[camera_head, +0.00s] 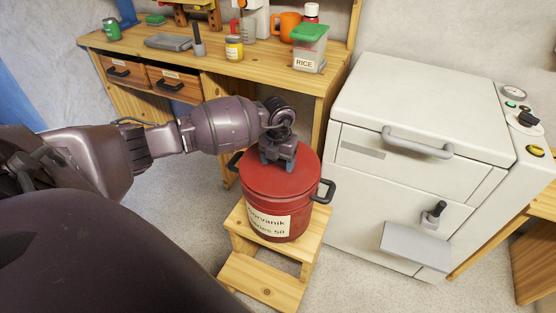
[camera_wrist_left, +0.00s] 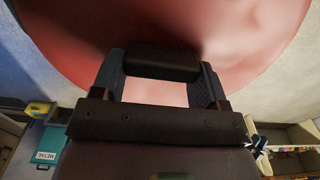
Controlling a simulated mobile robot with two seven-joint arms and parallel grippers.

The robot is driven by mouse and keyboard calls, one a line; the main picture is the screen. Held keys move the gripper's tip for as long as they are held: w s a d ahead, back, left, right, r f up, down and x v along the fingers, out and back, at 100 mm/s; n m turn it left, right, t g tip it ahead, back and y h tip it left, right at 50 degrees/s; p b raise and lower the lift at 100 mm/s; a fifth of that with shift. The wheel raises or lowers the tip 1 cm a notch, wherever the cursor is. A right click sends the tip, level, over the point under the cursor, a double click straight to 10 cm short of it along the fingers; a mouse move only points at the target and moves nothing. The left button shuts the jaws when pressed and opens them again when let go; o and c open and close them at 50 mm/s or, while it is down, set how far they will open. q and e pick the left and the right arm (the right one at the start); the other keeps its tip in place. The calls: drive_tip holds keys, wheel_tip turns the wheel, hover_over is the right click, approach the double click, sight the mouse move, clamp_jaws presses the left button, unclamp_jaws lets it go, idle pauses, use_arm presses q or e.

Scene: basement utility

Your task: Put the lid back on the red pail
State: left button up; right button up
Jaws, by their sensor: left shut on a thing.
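The red pail (camera_head: 262,215) stands upright on a small wooden step stool, with a paper label on its front and a dark handle on each side. Its red lid (camera_head: 262,183) lies on top of the pail and looks level; I cannot tell whether it is pressed fully down. My left gripper (camera_head: 277,164) comes down onto the lid from above. In the left wrist view its fingers are shut on the lid's dark knob (camera_wrist_left: 162,63), with the red lid (camera_wrist_left: 250,40) filling the space behind. My right gripper is not in view.
The wooden step stool (camera_head: 262,278) stands on a light floor. A white appliance (camera_head: 425,110) stands close to the right.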

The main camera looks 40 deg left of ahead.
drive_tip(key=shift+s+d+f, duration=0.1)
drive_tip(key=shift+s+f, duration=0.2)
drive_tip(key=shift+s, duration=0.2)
use_arm(q)
drive_tip(key=shift+f, duration=0.1)
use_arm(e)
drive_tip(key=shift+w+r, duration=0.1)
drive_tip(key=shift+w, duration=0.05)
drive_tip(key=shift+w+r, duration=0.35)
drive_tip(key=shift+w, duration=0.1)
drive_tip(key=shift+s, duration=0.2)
use_arm(q)
drive_tip(key=shift+f, duration=0.1)
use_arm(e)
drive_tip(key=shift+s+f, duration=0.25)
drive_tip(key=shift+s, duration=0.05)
use_arm(q)
drive_tip(key=o, duration=1)
drive_tip(key=shift+o, duration=0.3)
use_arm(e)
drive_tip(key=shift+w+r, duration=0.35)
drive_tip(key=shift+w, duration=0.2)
